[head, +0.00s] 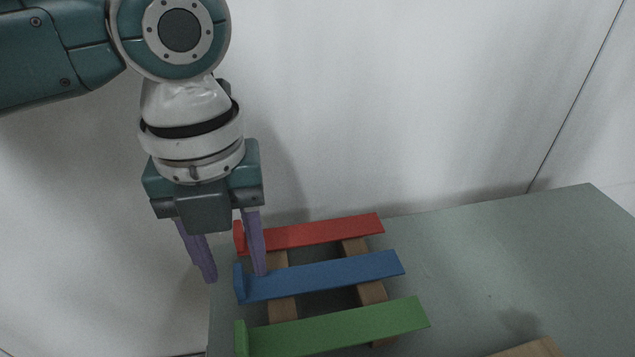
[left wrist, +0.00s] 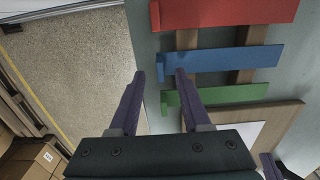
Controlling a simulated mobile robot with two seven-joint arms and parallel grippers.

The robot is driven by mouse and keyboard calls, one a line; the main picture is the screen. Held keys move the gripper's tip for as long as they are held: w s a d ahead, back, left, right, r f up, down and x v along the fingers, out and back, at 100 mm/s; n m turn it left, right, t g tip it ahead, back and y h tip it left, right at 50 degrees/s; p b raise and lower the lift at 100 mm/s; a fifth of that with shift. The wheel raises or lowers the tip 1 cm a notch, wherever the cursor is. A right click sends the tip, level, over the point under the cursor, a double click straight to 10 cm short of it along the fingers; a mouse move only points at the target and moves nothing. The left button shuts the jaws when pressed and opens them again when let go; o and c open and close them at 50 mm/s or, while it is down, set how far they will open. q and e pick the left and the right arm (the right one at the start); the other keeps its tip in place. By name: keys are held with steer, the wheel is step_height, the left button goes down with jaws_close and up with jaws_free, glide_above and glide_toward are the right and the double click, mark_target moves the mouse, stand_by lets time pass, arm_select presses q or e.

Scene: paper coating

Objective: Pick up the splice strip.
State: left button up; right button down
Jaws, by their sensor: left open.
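Three coloured strips, each with an upright tab at its left end, lie across wooden rails: a red strip (head: 310,233), a blue strip (head: 325,276) and a green strip (head: 335,328). I cannot tell which is the splice strip. They also show in the left wrist view as red (left wrist: 225,12), blue (left wrist: 222,60) and green (left wrist: 222,95). My left gripper (head: 235,277) is open and empty, its purple fingers pointing down around the strips' left ends; the right finger overlaps the blue strip in the head view.
The wooden rails (head: 372,292) rest on a grey-green table (head: 500,240). A wooden board (left wrist: 280,125) with a white sheet lies nearer. The table is clear to the right. Cardboard boxes (left wrist: 35,165) stand on the floor. A purple part at the wrist view's lower right may be my right gripper.

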arm_select(q)
step_height(320, 180, down, 2)
steer(key=shift+f, duration=0.1)
jaws_close()
stand_by(0.4)
